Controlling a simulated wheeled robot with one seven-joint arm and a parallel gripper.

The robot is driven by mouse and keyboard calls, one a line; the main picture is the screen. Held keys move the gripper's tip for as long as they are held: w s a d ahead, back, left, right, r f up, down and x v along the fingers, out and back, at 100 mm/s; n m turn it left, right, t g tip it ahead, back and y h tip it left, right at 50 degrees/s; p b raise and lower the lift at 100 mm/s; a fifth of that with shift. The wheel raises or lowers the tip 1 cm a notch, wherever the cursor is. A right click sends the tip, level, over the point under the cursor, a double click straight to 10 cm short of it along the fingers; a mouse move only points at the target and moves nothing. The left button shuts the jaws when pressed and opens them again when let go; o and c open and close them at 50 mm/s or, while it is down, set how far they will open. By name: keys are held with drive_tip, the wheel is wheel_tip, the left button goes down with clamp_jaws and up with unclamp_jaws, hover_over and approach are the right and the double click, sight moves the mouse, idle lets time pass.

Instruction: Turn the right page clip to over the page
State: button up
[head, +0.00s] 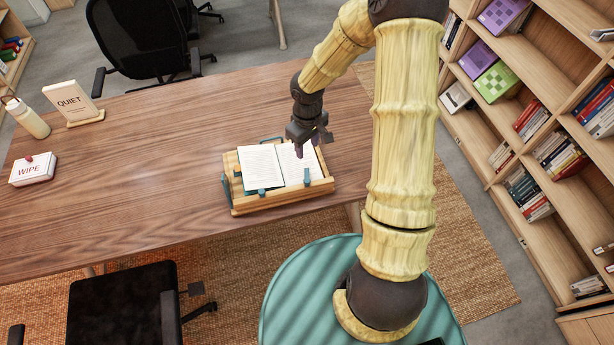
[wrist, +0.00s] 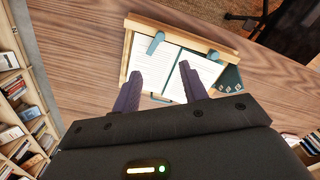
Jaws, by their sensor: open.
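An open book (head: 262,166) with white printed pages lies on a wooden book stand (head: 285,200) on the table. The right page clip (head: 307,176), a teal tab, stands at the front ledge by the right page's lower edge; it also shows in the wrist view (wrist: 155,43). Whether it presses on the page is hard to tell. The left page clip (head: 262,191) is at the ledge by the left page. My gripper (head: 309,148) is above the right page's far part, open and empty. In the wrist view its purple fingers (wrist: 160,69) are spread, with the right clip beyond them.
A QUIET sign (head: 73,102), a bottle (head: 27,118) and a WIPE box (head: 34,170) stand at the table's left. A bookshelf (head: 530,130) is at the right. Black chairs (head: 125,300) are at the near and far sides. The table between the box and stand is clear.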

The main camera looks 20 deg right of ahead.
sight(307, 180)
wheel_tip(307, 180, down, 17)
drive_tip(key=shift+f+p, duration=0.1)
drive_tip(key=shift+p, duration=0.7)
clamp_jaws()
drive_tip(key=shift+n, duration=1.4)
